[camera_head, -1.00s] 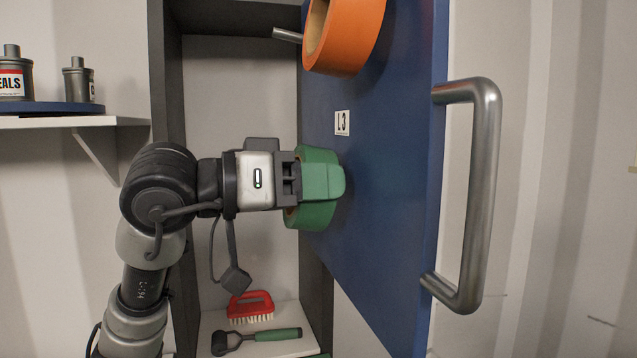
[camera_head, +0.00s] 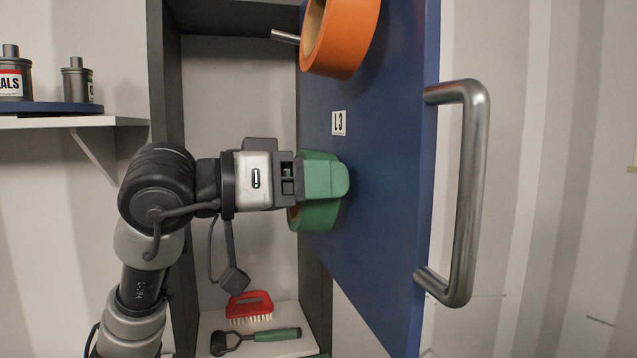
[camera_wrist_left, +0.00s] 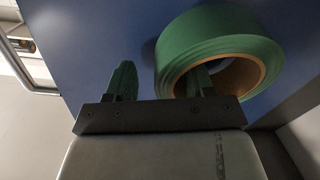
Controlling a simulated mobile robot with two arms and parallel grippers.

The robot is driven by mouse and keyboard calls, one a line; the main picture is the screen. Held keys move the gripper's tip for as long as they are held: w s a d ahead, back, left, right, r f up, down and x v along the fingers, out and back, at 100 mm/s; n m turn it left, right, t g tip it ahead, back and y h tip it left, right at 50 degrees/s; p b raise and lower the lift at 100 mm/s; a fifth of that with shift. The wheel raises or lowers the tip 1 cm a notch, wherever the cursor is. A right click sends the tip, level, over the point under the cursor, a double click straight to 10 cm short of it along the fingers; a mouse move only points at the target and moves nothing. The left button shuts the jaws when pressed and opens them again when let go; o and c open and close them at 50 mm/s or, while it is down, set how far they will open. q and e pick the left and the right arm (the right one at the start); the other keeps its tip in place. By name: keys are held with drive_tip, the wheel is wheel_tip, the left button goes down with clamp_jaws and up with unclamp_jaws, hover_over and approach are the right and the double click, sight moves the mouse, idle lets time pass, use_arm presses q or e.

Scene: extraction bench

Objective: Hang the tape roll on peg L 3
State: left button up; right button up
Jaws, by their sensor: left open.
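The green tape roll (camera_head: 318,216) is at the inner face of the blue door (camera_head: 385,250), below the label L3 (camera_head: 339,123). In the wrist view the roll (camera_wrist_left: 215,38) shows its brown core facing me. Any peg inside it is hidden. My left gripper (camera_head: 335,180) is at the roll with its fingers pointing at the door. In the wrist view the gripper (camera_wrist_left: 163,82) is open; one finger reaches into the roll's hole and the other stands outside, with a gap to the roll. My right gripper is not in view.
An orange tape roll (camera_head: 340,40) hangs above, near a metal peg (camera_head: 285,36). The door's steel handle (camera_head: 470,190) stands out at right. A red brush (camera_head: 249,306) and a green-handled tool (camera_head: 275,335) lie on the cabinet floor. A shelf (camera_head: 70,122) with cans is at left.

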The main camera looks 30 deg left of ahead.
use_arm(q)
drive_tip(key=shift+s+a, duration=0.25)
drive_tip(key=b+v, duration=0.4)
drive_tip(key=v, duration=0.6)
drive_tip(key=shift+s+d, duration=0.1)
